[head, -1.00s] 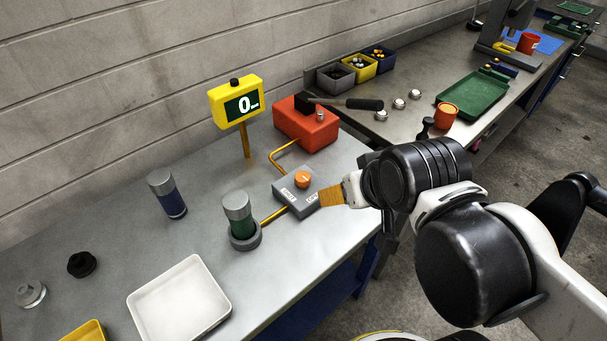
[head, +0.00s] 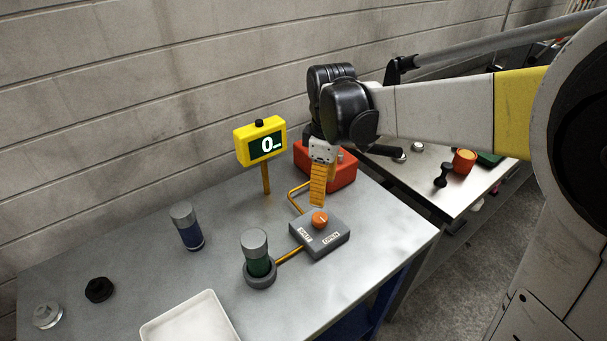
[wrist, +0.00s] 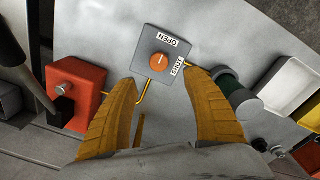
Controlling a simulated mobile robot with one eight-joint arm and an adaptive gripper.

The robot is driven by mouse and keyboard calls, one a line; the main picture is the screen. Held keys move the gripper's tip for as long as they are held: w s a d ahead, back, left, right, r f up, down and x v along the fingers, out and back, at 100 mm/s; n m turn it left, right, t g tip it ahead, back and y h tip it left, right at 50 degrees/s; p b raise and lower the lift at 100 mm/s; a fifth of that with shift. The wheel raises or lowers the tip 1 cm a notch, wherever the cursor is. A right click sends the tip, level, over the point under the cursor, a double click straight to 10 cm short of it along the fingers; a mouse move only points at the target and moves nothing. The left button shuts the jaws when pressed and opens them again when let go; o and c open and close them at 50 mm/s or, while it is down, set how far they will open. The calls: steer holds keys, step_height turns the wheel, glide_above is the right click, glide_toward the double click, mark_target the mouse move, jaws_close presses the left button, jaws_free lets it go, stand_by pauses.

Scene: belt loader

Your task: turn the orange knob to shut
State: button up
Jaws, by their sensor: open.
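The orange knob (head: 320,219) sits on top of a grey valve box (head: 333,240) on the steel bench. Two white labels on the box read SHUT and OPEN. In the wrist view the knob (wrist: 158,62) has a pale pointer mark; I cannot tell surely which label it favours. My gripper (head: 317,203) hangs above and just behind the knob, fingers down. In the wrist view my gripper's (wrist: 160,79) two orange fingers are spread apart with nothing between the tips, and the knob shows just beyond them. They appear clear of the knob.
A yellow display (head: 261,142) on a post reads 0. A red box (head: 340,175) stands behind the valve box. An orange pipe links the valve box to a green-banded cylinder (head: 256,253) in a grey ring. A blue cylinder (head: 187,227) and white tray (head: 190,322) are further left.

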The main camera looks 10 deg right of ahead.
mark_target(319, 217)
steer(key=shift+n, duration=0.4)
steer(key=f+b, duration=0.1)
steer(key=f, duration=0.3)
steer(key=f+b, duration=0.1)
steer(key=f, duration=0.2)
steer(key=w+f+b, duration=0.1)
steer(key=f, duration=0.3)
steer(key=shift+a+f+b, duration=0.2)
steer(key=shift+f+b, duration=0.15)
steer(key=shift+b, duration=0.05)
steer(key=c, duration=1.2)
